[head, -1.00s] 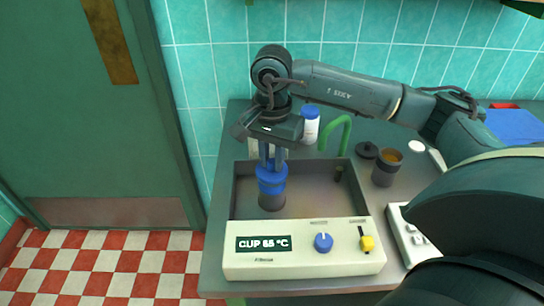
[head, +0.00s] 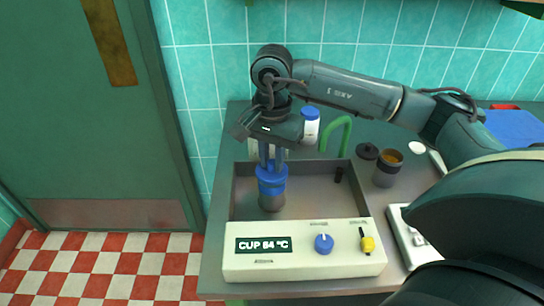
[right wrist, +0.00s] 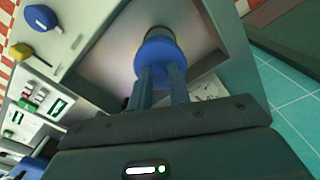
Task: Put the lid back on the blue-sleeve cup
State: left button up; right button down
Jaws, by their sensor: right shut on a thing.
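The blue-sleeve cup (head: 271,201) stands upright in the grey basin at its left side. It has a dark grey body and a blue band near the top. My right gripper (head: 271,164) points straight down from above and is shut on the blue lid (head: 270,170). The lid is at the top of the cup; whether it is fully seated I cannot tell. In the right wrist view, the blue lid (right wrist: 158,55) is at the fingertips and hides most of the cup. My left gripper is not in view.
A blue-capped bottle (head: 309,128) and green handle (head: 340,134) are behind.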

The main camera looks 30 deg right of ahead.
jog(key=shift+f+b, duration=0.25)
jog(key=shift+b, duration=0.35)
dwell(0.8)
dwell(0.4)
jog(key=c, duration=0.7)
grip_release()
jog(key=shift+c, duration=0.2)
jog(key=shift+r, duration=0.1)
jog(key=shift+r+p, duration=0.9)
jog(key=shift+r, duration=0.55)
jog(key=shift+r+p, duration=1.1)
jog(key=shift+r, duration=0.95)
jog(key=shift+c, duration=0.5)
